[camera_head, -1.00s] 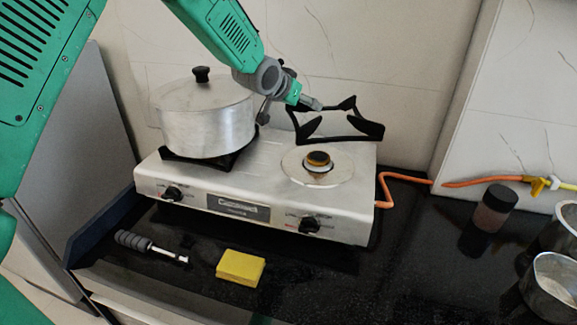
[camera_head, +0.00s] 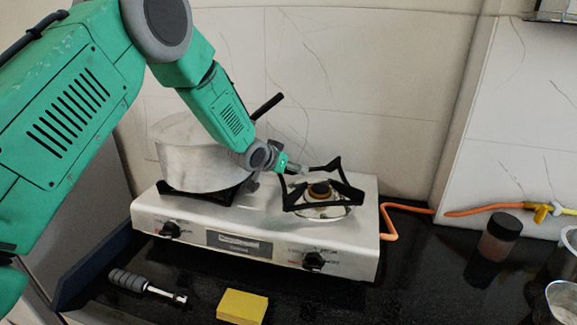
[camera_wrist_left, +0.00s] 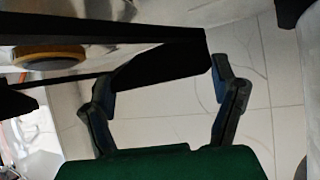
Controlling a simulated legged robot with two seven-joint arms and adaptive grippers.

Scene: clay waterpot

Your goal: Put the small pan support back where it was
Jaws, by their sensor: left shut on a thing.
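The small pan support (camera_head: 322,211) is a black angular metal frame at the right burner (camera_head: 320,190) of the steel stove (camera_head: 240,236). In the head view it surrounds the burner from above. I cannot tell whether all its feet touch the stove. My left gripper (camera_head: 297,169) is shut on its rear left part; the fingertips are small there. In the left wrist view, a black bar of the support (camera_wrist_left: 160,62) runs between the fingers of my left gripper (camera_wrist_left: 168,88), with the burner cap (camera_wrist_left: 48,56) at upper left. My right gripper is not in view.
A metal pot (camera_head: 190,160) stands on the left burner, partly behind my left arm. A black bar (camera_head: 267,106) sticks up behind the arm. A yellow sponge (camera_head: 242,306), a grey-handled tool (camera_head: 140,284), a dark jar (camera_head: 501,234) and an orange hose (camera_head: 392,222) are around the stove.

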